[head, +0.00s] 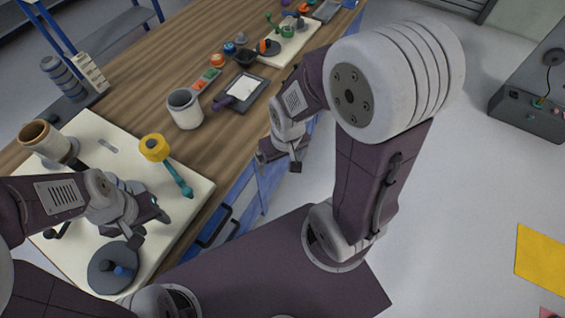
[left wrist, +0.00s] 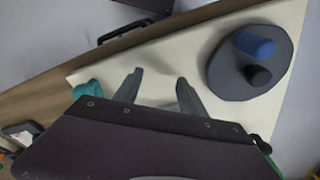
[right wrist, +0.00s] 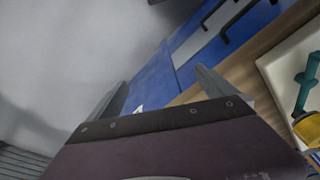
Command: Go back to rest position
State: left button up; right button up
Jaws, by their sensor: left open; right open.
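My left gripper (head: 150,218) is over the cream board (head: 193,200) on the near part of the workbench. Its two fingers (left wrist: 158,88) are spread and empty in the left wrist view. My right gripper (head: 286,158) hangs beside the bench's right edge, over the floor side. Its fingers (right wrist: 160,92) are apart with nothing between them in the right wrist view.
A white cup (head: 185,110) and a dark tray (head: 242,98) stand beyond on the wooden bench (head: 130,95). Open floor (head: 450,190) lies right.

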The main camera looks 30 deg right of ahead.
pick_arm(q)
jog(key=shift+w, duration=0.1)
pick_arm(e)
jog(key=shift+s+a+g, duration=0.15)
jog(key=shift+s+g, duration=0.15)
jog(key=shift+s, duration=0.55)
pick_arm(q)
jog(key=shift+r+p, duration=2.6)
jog(key=shift+p, duration=0.05)
pick_arm(e)
jog(key=shift+r, duration=2.6)
